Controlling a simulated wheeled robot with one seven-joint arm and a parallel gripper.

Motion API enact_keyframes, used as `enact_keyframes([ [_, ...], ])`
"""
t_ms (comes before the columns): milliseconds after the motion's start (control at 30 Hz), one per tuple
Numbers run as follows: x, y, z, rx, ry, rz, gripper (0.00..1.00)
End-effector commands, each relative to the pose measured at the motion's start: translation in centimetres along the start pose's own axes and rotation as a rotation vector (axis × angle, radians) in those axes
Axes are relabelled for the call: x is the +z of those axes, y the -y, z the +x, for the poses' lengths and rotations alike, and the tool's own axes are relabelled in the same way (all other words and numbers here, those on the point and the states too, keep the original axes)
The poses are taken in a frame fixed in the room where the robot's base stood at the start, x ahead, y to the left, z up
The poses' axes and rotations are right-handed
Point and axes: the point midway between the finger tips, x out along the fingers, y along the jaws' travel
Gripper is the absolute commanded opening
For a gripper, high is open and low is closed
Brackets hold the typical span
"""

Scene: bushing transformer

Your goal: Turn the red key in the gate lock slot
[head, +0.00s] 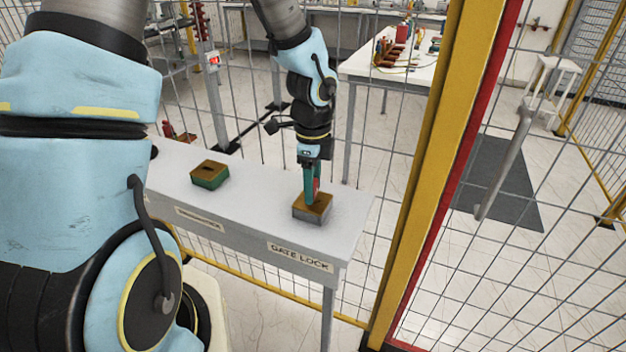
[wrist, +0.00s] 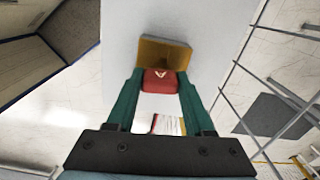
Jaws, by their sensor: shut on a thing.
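The red key (head: 317,185) is between the fingers of my gripper (head: 312,190), right at the top of the gate lock block (head: 311,216). That block has a brown top and a grey base, and stands at the right end of the shelf over the "GATE LOCK" label (head: 299,257). In the wrist view my gripper (wrist: 160,84) has its green fingers shut on the red key (wrist: 160,80). The brown top of the gate lock (wrist: 165,51) lies just beyond the key. The slot is hidden, so I cannot tell how deep the key sits.
A second block (head: 209,174), with a brown top, a dark slot and a green base, stands to the left on the white shelf (head: 255,195). The shelf between the blocks is clear. A wire fence (head: 385,150) runs behind, with a yellow post (head: 432,160) to the right.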

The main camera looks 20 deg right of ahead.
Motion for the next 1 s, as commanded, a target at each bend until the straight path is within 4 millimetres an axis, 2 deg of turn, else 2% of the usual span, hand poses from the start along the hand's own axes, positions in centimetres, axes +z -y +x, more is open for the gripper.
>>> enact_keyframes([
  [33, 0.0, 0.0, -0.1, 0.000, -0.002, 0.032, 0.00],
  [67, 0.0, 0.0, 0.0, -0.001, -0.001, 0.040, 0.54],
  [333, 0.0, 0.0, 0.0, -0.001, 0.000, 0.034, 0.85],
  [367, 0.0, 0.0, 0.0, -0.001, 0.000, 0.034, 0.87],
  [700, 0.0, 0.1, -0.5, -0.004, -0.001, 0.031, 0.87],
  [867, 0.0, 0.1, -2.8, -0.008, 0.000, 0.030, 0.87],
  [1000, 0.0, 0.1, -5.8, -0.009, 0.000, 0.030, 0.87],
])
